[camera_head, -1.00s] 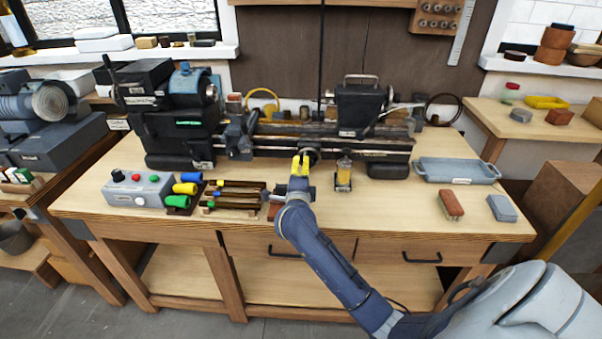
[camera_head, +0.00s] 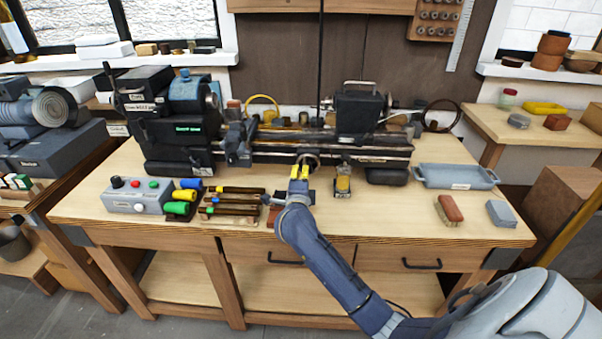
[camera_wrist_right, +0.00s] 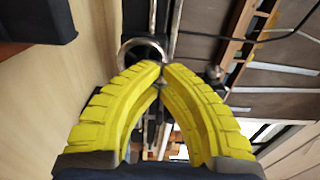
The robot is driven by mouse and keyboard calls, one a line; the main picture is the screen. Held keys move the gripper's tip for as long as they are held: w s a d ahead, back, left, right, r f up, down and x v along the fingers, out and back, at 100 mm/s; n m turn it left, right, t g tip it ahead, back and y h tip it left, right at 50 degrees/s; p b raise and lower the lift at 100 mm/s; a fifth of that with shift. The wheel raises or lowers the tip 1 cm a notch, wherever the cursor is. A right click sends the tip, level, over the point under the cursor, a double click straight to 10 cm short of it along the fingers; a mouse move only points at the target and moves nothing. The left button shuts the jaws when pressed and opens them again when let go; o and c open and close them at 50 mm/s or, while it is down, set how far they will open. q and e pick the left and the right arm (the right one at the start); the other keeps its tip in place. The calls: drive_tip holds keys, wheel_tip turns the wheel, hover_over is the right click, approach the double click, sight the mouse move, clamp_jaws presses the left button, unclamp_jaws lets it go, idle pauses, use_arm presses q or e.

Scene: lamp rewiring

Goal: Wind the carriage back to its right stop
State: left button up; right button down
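The dark lathe (camera_head: 275,142) stands along the back of the wooden bench. A small grey-black slide block (camera_head: 237,145), perhaps the carriage, sits beside the headstock at the left of the bed. A round metal handwheel (camera_head: 309,159) is at the front of the bed; its ring (camera_wrist_right: 126,48) shows in the right wrist view. My right gripper (camera_head: 299,168) is just in front of the handwheel. In the wrist view its yellow fingertips (camera_wrist_right: 162,68) meet at the ring's edge. I cannot tell whether they pinch the rim. The right stop cannot be made out. My left gripper is not in view.
Wood-handled tools (camera_head: 235,200) and a grey control box (camera_head: 138,195) are to the left. A grey tray (camera_head: 430,175), a brush (camera_head: 449,209) and a grey block (camera_head: 501,213) lie to the right.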

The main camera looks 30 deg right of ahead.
drive_tip(key=shift+d+f, duration=0.1)
drive_tip(key=shift+f, duration=0.05)
drive_tip(key=shift+s+d, duration=0.45)
drive_tip(key=shift+d, duration=0.05)
drive_tip(key=shift+r, duration=0.2)
drive_tip(key=c, duration=1.6)
unclamp_jaws()
drive_tip(key=shift+o, duration=0.2)
drive_tip(key=v, duration=0.7)
